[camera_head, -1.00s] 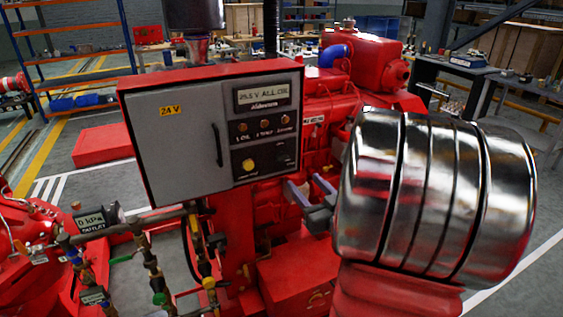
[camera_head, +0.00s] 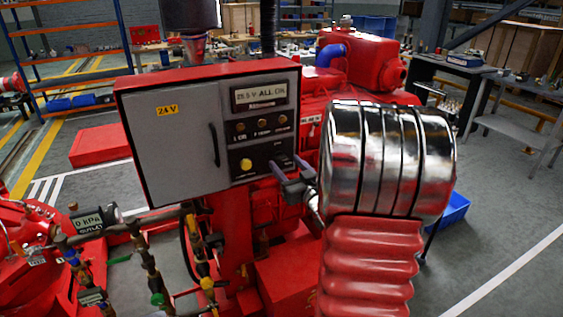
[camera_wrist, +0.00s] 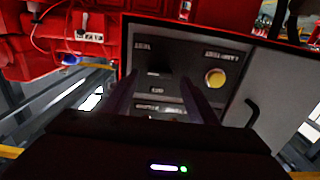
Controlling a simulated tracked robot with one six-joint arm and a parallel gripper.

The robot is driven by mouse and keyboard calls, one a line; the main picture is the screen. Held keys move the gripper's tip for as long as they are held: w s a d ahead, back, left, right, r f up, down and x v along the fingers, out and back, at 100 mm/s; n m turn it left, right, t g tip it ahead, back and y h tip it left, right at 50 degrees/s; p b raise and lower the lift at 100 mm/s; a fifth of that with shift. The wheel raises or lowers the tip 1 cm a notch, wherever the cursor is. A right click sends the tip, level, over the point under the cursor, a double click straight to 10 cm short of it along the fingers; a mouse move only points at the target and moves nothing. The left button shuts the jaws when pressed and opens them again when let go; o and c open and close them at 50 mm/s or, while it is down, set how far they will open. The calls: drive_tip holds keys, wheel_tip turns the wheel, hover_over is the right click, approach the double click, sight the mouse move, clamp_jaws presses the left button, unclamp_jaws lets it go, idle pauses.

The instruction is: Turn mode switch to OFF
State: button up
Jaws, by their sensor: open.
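The control box (camera_head: 166,143) is red with a grey door and a black control panel on its right side. In the wrist view the panel (camera_wrist: 205,105) appears upside down. A small dark part that looks like the mode switch (camera_wrist: 158,71) sits on it, between my finger lines; its setting is too dark to read. A yellow round button (camera_head: 246,164) is on the same panel and also shows in the wrist view (camera_wrist: 215,77). My gripper (camera_head: 285,166) is open and empty, its fingers in front of the panel's lower right. I cannot tell whether they touch it.
A black door handle (camera_head: 215,145) sticks out left of the panel. The display (camera_head: 261,95) reads about 25.5 V ALL OK. Red engine parts (camera_head: 362,65) stand behind and right of the box. Pipes with valves (camera_head: 155,275) are at the lower left.

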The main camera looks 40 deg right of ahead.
sight(282, 159)
drive_tip(key=shift+x, duration=1.55)
drive_tip(key=shift+c, duration=0.7)
drive_tip(key=c, duration=0.9)
